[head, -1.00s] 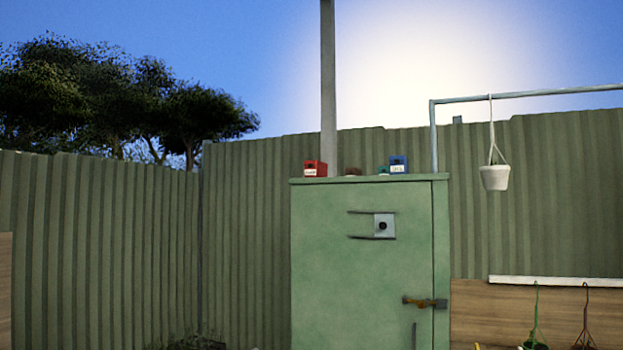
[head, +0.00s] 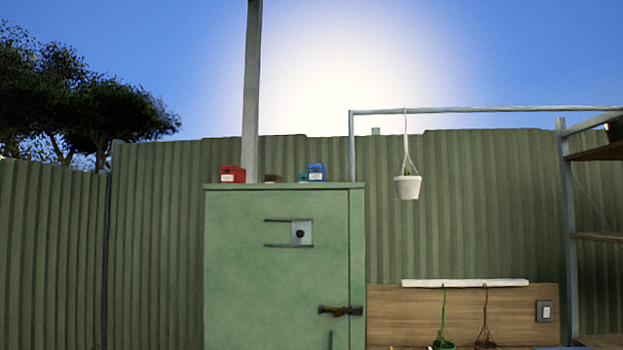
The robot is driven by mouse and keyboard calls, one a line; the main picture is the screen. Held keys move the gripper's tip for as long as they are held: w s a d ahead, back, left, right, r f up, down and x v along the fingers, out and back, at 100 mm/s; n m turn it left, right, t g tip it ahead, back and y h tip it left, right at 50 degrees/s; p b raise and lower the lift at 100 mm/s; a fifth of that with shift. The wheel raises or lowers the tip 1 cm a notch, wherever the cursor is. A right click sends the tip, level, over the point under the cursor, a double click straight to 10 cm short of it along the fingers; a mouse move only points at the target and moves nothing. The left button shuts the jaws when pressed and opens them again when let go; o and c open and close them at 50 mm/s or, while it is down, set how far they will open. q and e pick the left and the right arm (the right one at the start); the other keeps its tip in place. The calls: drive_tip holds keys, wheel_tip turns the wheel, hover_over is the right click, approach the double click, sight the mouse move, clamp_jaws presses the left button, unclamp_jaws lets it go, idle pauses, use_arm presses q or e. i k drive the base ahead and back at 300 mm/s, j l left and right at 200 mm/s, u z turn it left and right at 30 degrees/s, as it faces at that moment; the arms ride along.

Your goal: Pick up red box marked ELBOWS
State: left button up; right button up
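A small red box (head: 232,174) with a pale label stands on top of the green metal cabinet (head: 275,260), near its left end. The label's writing is too small to read. A blue box (head: 317,172), also labelled, stands on the same top toward the right. Between them are a small brown item (head: 272,179) and a small teal item (head: 303,177). Neither of my grippers shows in the head view.
A post (head: 251,90) rises just behind the red box. A white pot (head: 407,187) hangs from a metal rail (head: 480,109) right of the cabinet. A shelf rack (head: 567,230) stands at far right. A corrugated fence (head: 160,250) closes off the back.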

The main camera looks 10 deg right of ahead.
sight(228, 174)
drive_tip(key=u, duration=0.2)
drive_tip(key=i+l+u, duration=0.3)
drive_tip(key=l+u, duration=0.3)
drive_tip(key=i+l+u, duration=0.3)
drive_tip(key=k+j, duration=0.05)
drive_tip(key=k, duration=0.05)
